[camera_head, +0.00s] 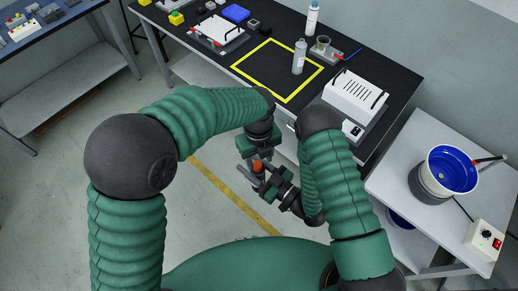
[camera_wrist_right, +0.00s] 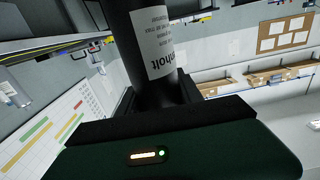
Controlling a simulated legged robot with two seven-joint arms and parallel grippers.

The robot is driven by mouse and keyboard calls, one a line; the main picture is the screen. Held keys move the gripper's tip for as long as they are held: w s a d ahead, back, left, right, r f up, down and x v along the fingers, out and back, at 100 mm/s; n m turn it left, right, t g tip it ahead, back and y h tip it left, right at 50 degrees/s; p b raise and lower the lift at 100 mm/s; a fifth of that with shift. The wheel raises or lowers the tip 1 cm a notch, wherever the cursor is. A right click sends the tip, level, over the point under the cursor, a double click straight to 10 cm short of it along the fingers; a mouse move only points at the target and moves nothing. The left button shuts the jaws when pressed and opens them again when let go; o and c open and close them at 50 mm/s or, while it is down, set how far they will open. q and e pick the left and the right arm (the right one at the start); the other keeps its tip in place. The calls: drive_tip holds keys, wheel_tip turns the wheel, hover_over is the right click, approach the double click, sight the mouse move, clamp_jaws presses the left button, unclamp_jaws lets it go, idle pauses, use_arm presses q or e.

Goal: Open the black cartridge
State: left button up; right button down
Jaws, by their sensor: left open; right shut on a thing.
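The black cartridge (camera_head: 258,180) is small and partly hidden in the head view, with an orange cap (camera_head: 257,166) at its upper end. My right gripper (camera_head: 265,187) is shut on its body. In the right wrist view the cartridge (camera_wrist_right: 155,45) is a black cylinder with a white printed label, standing up from the dark jaws; its top is out of frame. My left gripper (camera_head: 251,160) is open and points down at the orange cap from above. Whether its fingers touch the cap is too small to tell.
The black workbench (camera_head: 268,68) has a yellow-outlined square, a grey bottle (camera_head: 299,57) and a white-topped box (camera_head: 355,98). A grey side table (camera_head: 395,178) at right carries a blue-lined pot (camera_head: 452,170). Open floor lies below my grippers.

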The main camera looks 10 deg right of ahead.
use_arm(q)
drive_tip(key=shift+f, duration=0.5)
drive_tip(key=c, duration=0.9)
drive_tip(key=shift+d+r, duration=0.1)
drive_tip(key=shift+d, duration=0.05)
clamp_jaws()
